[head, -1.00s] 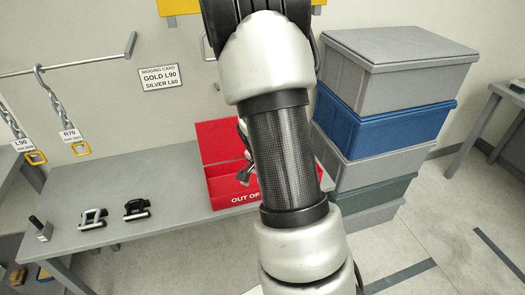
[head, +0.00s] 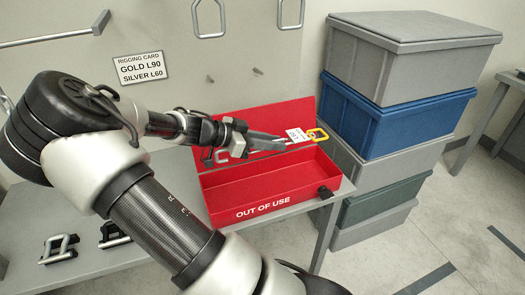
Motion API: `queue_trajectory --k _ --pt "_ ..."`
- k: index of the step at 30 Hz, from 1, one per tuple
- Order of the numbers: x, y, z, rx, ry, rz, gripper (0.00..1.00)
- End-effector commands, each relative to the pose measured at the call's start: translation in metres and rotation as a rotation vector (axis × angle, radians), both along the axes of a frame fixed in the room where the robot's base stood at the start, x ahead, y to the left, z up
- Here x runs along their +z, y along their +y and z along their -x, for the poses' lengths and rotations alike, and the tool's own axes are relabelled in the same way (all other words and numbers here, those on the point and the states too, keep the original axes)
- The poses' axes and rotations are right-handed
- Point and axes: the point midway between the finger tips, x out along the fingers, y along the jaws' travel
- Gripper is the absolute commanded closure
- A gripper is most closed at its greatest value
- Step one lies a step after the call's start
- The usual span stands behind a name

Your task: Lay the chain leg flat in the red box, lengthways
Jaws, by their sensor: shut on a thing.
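The red box (head: 262,207) marked OUT OF USE sits on the grey table, its red lid (head: 285,118) standing open behind it. The part of its inside floor that I see is bare. A metal loop (head: 221,156) hangs under my gripper at the left. The middle of the leg is mostly hidden, and the tag's print is too small to read.
A black piece (head: 325,192) is on the box's right end. Stacked crates (head: 395,110) stand close to the right. Two shackles (head: 115,235) lie on the table at the left. Metal loops (head: 209,18) hang on the wall above, with a rigging card (head: 140,67) beside them.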

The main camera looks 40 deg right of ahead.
Motion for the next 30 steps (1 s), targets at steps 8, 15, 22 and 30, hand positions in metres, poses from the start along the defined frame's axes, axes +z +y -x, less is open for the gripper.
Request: queue_trajectory --k 8,15,22,30 --pt "-0.013 -0.001 0.000 0.000 0.006 0.029 1.00" --pt "-0.026 -0.001 0.000 0.000 0.008 0.028 1.00" --pt "-0.045 -0.002 0.000 -0.001 0.008 0.028 1.00" --pt "-0.069 -0.001 0.000 0.000 0.007 0.027 1.00"
